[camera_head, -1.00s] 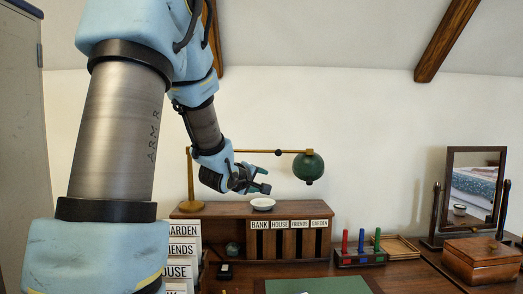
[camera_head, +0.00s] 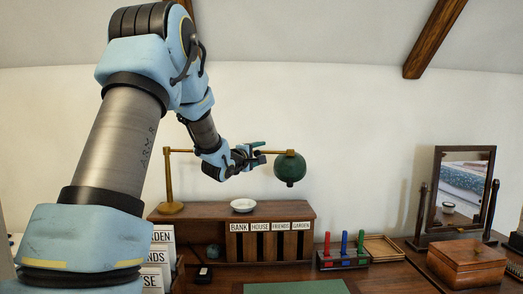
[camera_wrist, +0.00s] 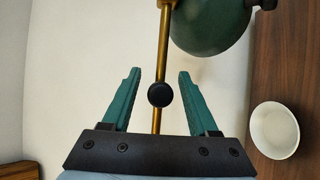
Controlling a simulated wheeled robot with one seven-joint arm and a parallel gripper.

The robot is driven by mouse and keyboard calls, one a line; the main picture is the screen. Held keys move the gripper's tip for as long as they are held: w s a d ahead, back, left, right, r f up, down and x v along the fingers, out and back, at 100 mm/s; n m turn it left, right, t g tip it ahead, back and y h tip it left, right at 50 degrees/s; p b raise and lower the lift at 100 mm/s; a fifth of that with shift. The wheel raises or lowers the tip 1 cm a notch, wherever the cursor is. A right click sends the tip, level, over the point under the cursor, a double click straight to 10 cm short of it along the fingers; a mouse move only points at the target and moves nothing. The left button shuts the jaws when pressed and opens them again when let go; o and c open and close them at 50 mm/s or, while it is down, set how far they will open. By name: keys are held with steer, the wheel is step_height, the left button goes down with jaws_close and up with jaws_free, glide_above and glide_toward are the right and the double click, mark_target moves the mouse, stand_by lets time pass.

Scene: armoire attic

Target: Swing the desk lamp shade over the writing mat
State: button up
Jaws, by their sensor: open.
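The desk lamp has a brass stand (camera_head: 168,178) on the left of the wooden organizer and a horizontal brass arm reaching right. Its green round shade (camera_head: 290,168) hangs at the arm's right end, above the organizer's right part. In the wrist view the shade (camera_wrist: 210,25) is at the top and the brass arm (camera_wrist: 163,60) with a black knob (camera_wrist: 160,94) runs between my fingers. My gripper (camera_head: 257,155) is open, its green fingers (camera_wrist: 156,92) on either side of the arm, apart from it. The green writing mat (camera_head: 295,287) lies on the desk at the bottom edge, partly cut off.
The organizer (camera_head: 262,255) has labelled slots and a white bowl (camera_head: 242,205) on top. To its right are a rack with coloured tubes (camera_head: 343,258), a shallow tray (camera_head: 385,247), a wooden box (camera_head: 466,262) and a tilting mirror (camera_head: 460,190). Letter cards (camera_head: 160,257) stand at left.

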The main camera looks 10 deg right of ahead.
steer(key=shift+w+d, duration=0.45)
jaws_close()
stand_by(0.3)
stand_by(0.9)
